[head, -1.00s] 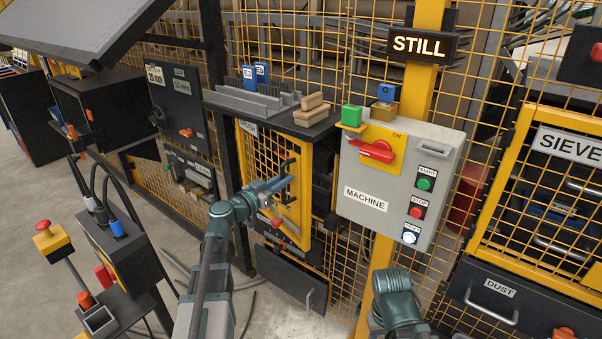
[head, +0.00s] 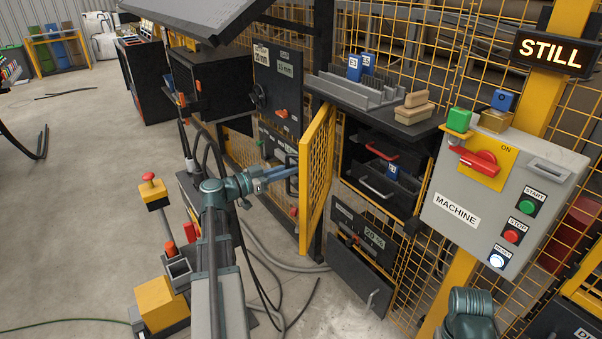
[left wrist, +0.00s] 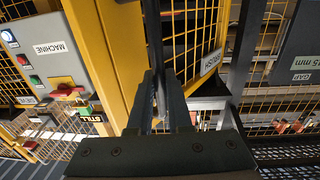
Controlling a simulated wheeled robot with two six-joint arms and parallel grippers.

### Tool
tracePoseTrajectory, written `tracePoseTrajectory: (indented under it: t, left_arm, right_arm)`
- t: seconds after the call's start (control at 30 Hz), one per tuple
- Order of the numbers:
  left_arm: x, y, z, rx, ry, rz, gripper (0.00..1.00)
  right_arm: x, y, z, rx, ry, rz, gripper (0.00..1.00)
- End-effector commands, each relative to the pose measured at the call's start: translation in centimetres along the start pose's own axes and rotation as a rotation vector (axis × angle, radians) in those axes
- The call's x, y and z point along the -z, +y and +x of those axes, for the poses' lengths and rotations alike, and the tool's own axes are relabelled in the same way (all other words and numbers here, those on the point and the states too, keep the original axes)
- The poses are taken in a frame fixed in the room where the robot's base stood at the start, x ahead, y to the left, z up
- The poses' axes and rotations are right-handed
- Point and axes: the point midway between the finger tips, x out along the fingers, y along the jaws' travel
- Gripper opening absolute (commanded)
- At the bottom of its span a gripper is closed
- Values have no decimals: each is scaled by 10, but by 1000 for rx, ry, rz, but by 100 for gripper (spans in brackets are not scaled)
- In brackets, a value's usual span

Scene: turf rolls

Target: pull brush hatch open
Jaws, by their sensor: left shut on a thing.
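The brush hatch (head: 318,165) is a yellow-framed mesh door in the head view. It stands swung well out from the fence, seen nearly edge-on, with the opening bare to its right. My left gripper (head: 290,172) is at the near face of the door, its fingertips partly hidden by the frame. In the left wrist view the fingers (left wrist: 160,100) are closed on the dark upright handle (left wrist: 155,40) of the hatch, beside the BRUSH label (left wrist: 211,62). Only a link of my right arm shows at the lower right of the head view; its gripper is out of the picture.
Inside the opening is a dark compartment (head: 370,150) with a red handle, a grey handle and a blue-tagged part. A shelf (head: 400,128) juts out above it. The grey machine box (head: 500,200) is at the right. Cables and a yellow-black post (head: 155,195) stand at the left.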

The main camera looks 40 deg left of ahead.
Motion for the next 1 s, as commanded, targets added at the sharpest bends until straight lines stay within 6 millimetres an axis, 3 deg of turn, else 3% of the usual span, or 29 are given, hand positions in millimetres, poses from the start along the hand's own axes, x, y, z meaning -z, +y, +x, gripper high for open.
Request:
tracePoseTrajectory:
  t: [0.53,0.57,0.7,1.0]
  left_arm:
    - [0,-8,-4,3,2,0,0]
    - [0,-8,-4,3,2,0,21]
    - [0,-8,-4,2,1,0,46]
    - [0,-7,-5,2,1,0,47]
  right_arm:
    - [0,0,0,0,0,0,50]
    - [0,0,0,0,0,0,50]
    - [0,0,0,0,0,0,50]
    - [0,0,0,0,0,0,50]
